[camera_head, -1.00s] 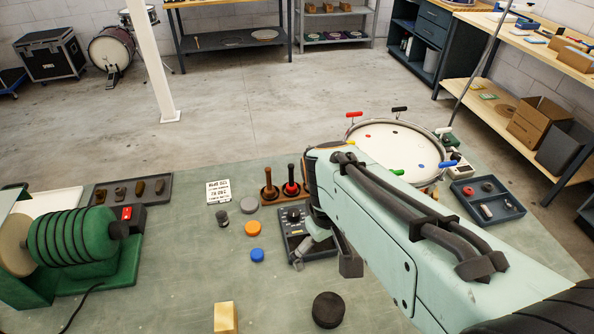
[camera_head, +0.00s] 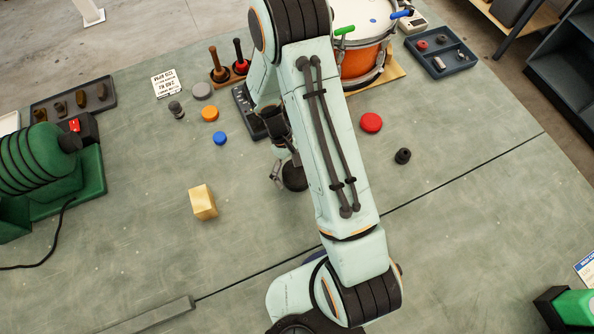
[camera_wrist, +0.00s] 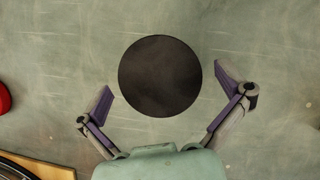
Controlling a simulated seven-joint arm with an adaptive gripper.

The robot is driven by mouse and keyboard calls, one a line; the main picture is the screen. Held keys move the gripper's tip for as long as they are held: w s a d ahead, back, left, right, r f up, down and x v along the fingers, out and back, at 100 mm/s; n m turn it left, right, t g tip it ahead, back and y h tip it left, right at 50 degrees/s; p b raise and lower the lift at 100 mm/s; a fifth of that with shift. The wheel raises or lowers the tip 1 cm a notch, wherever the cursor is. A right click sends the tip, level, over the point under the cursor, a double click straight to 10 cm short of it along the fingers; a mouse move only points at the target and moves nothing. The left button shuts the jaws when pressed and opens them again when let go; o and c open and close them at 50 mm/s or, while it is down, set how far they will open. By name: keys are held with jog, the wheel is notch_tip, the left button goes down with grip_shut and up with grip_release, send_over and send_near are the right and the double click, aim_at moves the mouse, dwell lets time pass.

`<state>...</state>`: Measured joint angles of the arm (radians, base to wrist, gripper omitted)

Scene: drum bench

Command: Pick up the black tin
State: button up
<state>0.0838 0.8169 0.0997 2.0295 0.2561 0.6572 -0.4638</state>
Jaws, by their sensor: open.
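The black tin (camera_wrist: 160,75) shows in the wrist view as a round dark top. In the head view the tin (camera_head: 294,178) is partly hidden behind my arm and gripper. My gripper (camera_wrist: 164,84) is open, with one purple-padded finger on each side of the tin's lower part in the picture. Neither finger appears to touch it, and nothing is held. In the head view my gripper (camera_head: 279,165) is over or beside the tin; its height above the bench is hard to tell.
A wooden block (camera_head: 203,202), a blue disc (camera_head: 220,138) and an orange disc (camera_head: 210,114) lie to the left. A red disc (camera_head: 371,122) and a small black knob (camera_head: 403,156) lie right of my arm. A drum (camera_head: 362,60) stands behind. The front bench is mostly clear.

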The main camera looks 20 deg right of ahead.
jog(key=shift+s+f, duration=0.1)
jog(key=shift+f, duration=0.1)
jog(key=c, duration=1.2)
jog(key=shift+r, duration=0.1)
